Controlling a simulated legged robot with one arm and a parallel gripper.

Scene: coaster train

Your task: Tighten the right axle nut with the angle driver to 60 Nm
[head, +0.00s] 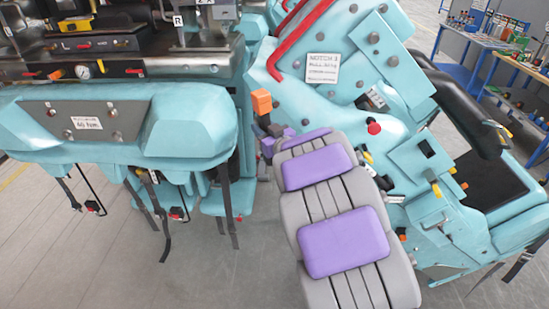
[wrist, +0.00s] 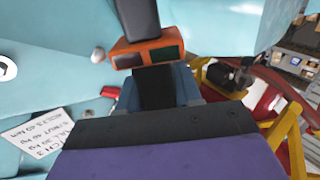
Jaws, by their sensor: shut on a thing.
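My gripper (head: 276,131) is shut on what looks like the angle driver, an orange block (head: 262,102) on a dark grey body. In the wrist view, the driver's orange end (wrist: 146,52) with two dark panels stands beyond the dark body (wrist: 157,90), which sits between my blue-grey jaws. It is held in front of the teal bodywork, apart from the left carriage. An "R" tag (head: 178,20) is on the carriage at upper left. I cannot make out the right axle nut.
A teal carriage end (head: 190,125) with a "60 Nm" placard (head: 87,123) and hanging straps stands at left. Teal bodywork with a placard (head: 322,70), red bar (head: 300,30) and black restraint (head: 455,95) stands at right. A blue workbench (head: 490,45) is behind. Floor shows at lower left.

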